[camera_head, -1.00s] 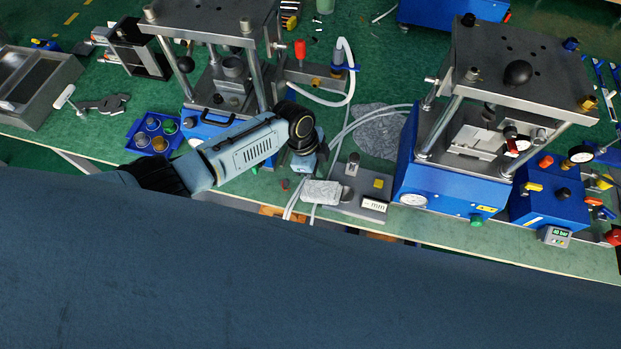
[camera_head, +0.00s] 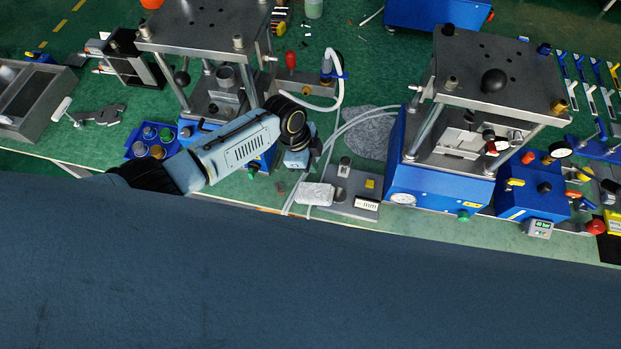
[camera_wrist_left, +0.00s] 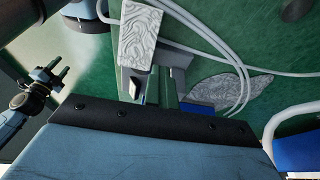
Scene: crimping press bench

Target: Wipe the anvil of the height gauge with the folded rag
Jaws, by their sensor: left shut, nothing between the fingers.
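The folded rag (camera_head: 315,194), a pale grey patterned pad, lies by the left end of the height gauge (camera_head: 365,193). In the left wrist view the rag (camera_wrist_left: 140,36) overlaps the edge of the gauge (camera_wrist_left: 170,62); contact is unclear. The gauge has a grey base, a short post, a yellow patch and an "mm" display. A round disc, perhaps the anvil (camera_head: 340,195), sits just right of the rag. My left gripper (camera_head: 314,155) is shut and empty, a little up and left of the gauge.
The right press (camera_head: 410,185) stands close right of the gauge. The left press (camera_head: 207,48) stands behind my left arm. Pale hoses (camera_head: 327,150) run past the gauge, near a grey cloth (camera_head: 372,128). A blue cup tray (camera_head: 133,138) is at left. The bench's front edge is close.

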